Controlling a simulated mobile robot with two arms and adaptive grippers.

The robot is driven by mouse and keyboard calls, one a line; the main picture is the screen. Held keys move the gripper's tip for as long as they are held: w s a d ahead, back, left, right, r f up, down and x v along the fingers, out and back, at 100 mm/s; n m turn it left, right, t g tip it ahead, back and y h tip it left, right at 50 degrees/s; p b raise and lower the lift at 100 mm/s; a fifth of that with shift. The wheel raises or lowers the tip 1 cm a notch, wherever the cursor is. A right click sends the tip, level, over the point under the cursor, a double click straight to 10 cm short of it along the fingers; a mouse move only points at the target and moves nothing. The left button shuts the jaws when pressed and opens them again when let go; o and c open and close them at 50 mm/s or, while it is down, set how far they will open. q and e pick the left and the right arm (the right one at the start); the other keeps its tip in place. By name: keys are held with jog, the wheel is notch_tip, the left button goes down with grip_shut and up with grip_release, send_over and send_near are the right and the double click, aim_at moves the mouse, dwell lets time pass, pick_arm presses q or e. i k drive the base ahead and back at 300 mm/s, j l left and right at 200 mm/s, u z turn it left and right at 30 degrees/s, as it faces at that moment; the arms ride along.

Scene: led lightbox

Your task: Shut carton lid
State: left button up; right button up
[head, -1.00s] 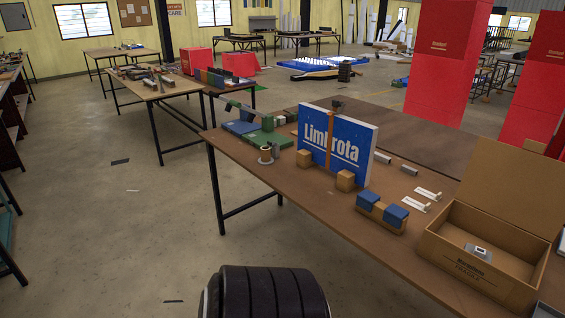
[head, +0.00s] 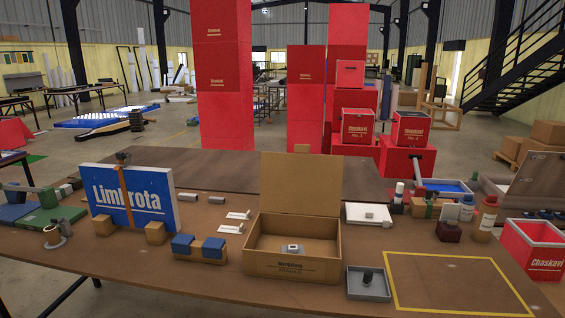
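The cardboard carton (head: 292,266) stands on the brown table in the middle of the head view. Its lid (head: 300,184) is open and stands up at the back edge, with a small tab at its top. A small light-grey device (head: 292,249) lies inside the carton on its floor. Neither of my grippers shows in the head view.
A blue Limbrota sign (head: 133,198) stands left on the table (head: 225,297), with blue-topped blocks (head: 200,247) before it. A grey tray (head: 368,284) sits close to the carton's right. A yellow-outlined area (head: 455,285) is bare. Bottles (head: 487,214) and a red Chaskavi box (head: 532,248) stand right.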

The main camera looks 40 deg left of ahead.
aim_at(303, 182)
jog(key=i+j+u, duration=0.15)
jog(key=j+u, duration=0.15)
jog(key=u, duration=0.15)
jog(key=i+j+u, duration=0.25)
jog(key=u, duration=0.25)
jog(key=l+u, duration=0.1)
jog(key=u, duration=0.25)
jog(key=k+l+u, duration=0.1)
jog(key=u, duration=0.65)
jog(key=k+l, duration=0.05)
jog(key=k, duration=0.05)
